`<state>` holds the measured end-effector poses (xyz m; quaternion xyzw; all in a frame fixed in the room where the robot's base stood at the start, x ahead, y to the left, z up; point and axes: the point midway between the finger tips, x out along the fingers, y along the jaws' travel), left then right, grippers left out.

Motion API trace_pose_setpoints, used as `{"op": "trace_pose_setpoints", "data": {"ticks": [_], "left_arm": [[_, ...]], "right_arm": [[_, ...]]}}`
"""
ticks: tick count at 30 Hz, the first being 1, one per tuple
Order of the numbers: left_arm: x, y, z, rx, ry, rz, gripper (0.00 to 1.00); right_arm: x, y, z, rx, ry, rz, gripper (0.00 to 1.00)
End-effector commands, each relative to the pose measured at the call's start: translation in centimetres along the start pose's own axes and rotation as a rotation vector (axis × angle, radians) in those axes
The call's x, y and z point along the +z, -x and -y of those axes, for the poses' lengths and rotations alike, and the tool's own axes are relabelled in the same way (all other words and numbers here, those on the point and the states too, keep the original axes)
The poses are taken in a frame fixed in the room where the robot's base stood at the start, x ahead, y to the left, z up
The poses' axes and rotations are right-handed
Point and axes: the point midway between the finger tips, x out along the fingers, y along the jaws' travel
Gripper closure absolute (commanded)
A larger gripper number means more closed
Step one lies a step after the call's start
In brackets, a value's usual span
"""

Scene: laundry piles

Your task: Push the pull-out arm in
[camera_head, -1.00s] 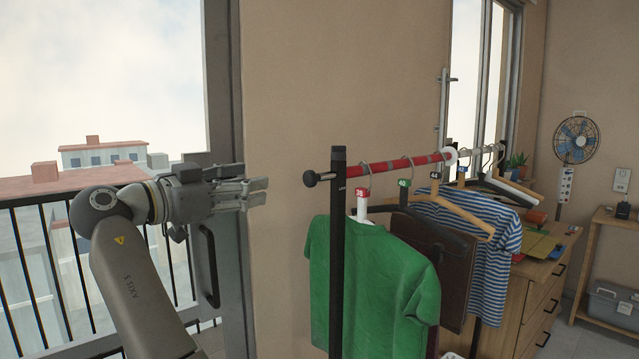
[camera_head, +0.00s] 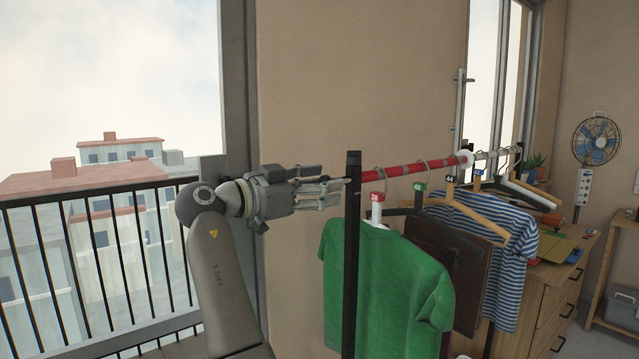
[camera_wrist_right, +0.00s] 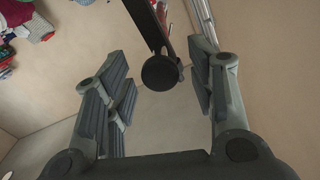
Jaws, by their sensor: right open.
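The clothes rack has a dark upright post (camera_head: 351,240) and a top rail with a red part (camera_head: 408,168) and a pale part beyond it. A round black knob (camera_wrist_right: 160,73) sits at the rail's near end, left of the post. My right gripper (camera_head: 326,187) is open at that end, its fingers pointing right at the post. In the right wrist view the knob lies between the spread fingers, with gaps on both sides. In the head view the fingers largely hide the knob. My left gripper is not in view.
A green shirt (camera_head: 390,290), brown trousers (camera_head: 462,272) and a blue striped shirt (camera_head: 485,255) hang on the rack. A wooden dresser (camera_head: 540,290) stands behind. A balcony railing (camera_head: 110,250) lies at the left; the wall is behind the gripper.

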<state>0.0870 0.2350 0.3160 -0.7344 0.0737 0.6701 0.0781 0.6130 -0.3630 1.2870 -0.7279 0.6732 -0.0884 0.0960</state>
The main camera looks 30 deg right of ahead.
Motion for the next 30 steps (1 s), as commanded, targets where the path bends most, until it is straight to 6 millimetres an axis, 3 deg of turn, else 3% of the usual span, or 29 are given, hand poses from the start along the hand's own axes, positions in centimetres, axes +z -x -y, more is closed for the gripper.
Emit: {"op": "trace_pose_setpoints", "data": {"ticks": [8,20,26,30], "left_arm": [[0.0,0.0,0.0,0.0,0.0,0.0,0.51],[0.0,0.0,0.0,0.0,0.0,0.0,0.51],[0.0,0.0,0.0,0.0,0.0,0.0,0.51],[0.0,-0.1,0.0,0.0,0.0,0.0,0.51]], "right_arm": [[0.0,-0.1,0.0,0.0,0.0,0.0,0.49],[0.0,-0.1,0.0,-0.001,0.0,0.0,1.0],[0.0,-0.3,0.0,0.0,0.0,-0.001,1.0],[0.0,-2.0,0.0,0.002,0.0,-0.003,1.0]]}}
